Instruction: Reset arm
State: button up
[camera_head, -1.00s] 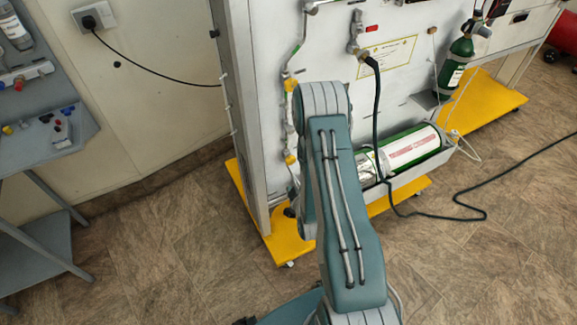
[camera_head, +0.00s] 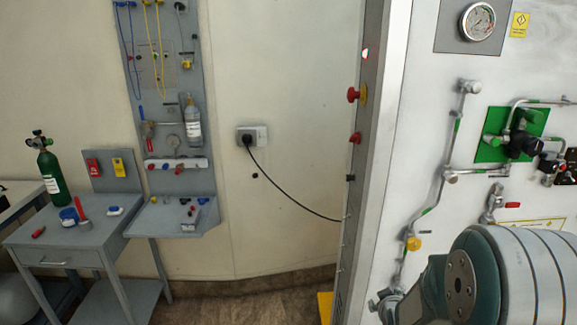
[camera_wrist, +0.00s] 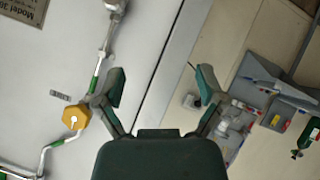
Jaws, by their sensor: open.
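My gripper (camera_wrist: 160,88) shows in the wrist view with its two dark green fingers spread wide apart and nothing between them. Beyond it are the white panel of the trainer (camera_wrist: 75,60) and that panel's edge. A yellow knob (camera_wrist: 75,119) on the pipework lies left of the left finger, and I cannot tell how far from it. In the head view my arm (camera_head: 490,280) fills the lower right, in front of the trainer panel (camera_head: 425,120). The gripper's fingers are not clear in that view.
Red buttons (camera_head: 353,95) stick out from the trainer's side edge. A black cable runs from a wall socket (camera_head: 252,136) to the trainer. A grey tool board (camera_head: 165,85) and a grey table (camera_head: 75,240) with a green cylinder (camera_head: 52,178) stand at the left.

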jog(key=s+a+r+m+g+y, duration=0.1)
jog(key=s+a+r, duration=0.3)
jog(key=s+r, duration=0.5)
jog(key=s+a+r+m+g, duration=0.3)
jog(key=s+r, duration=0.6)
jog(key=s, duration=0.8)
jog(key=shift+a+r+g+y, duration=0.35)
jog(key=shift+a+g, duration=0.35)
jog(key=shift+a, duration=0.3)
